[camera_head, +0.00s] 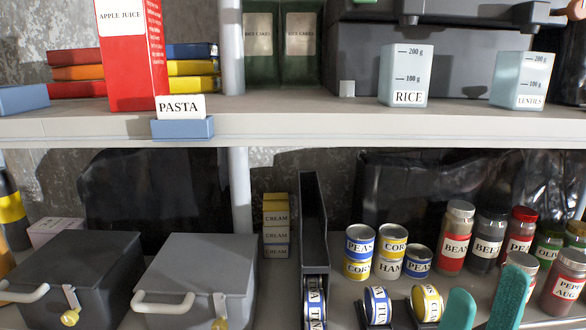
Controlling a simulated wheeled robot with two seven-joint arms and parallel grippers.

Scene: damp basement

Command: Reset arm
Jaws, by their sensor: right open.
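My right gripper (485,303) is at the bottom right of the head view, with two teal fingers pointing up. The fingers stand apart and nothing shows between them, so it is open and empty. It is in front of the lower shelf, just right of a lying yellow-labelled can (427,303) and below the jars. Whether a finger touches anything cannot be told. The rest of my right arm is out of the picture. My left gripper is not in view.
The upper shelf edge (300,129) crosses above the gripper, with a rice cup (404,76) and a lentils cup (521,82). Stacked cans (359,252) and a bean jar (455,238) stand below. A black divider (313,225) and grey lidded boxes (197,270) are left.

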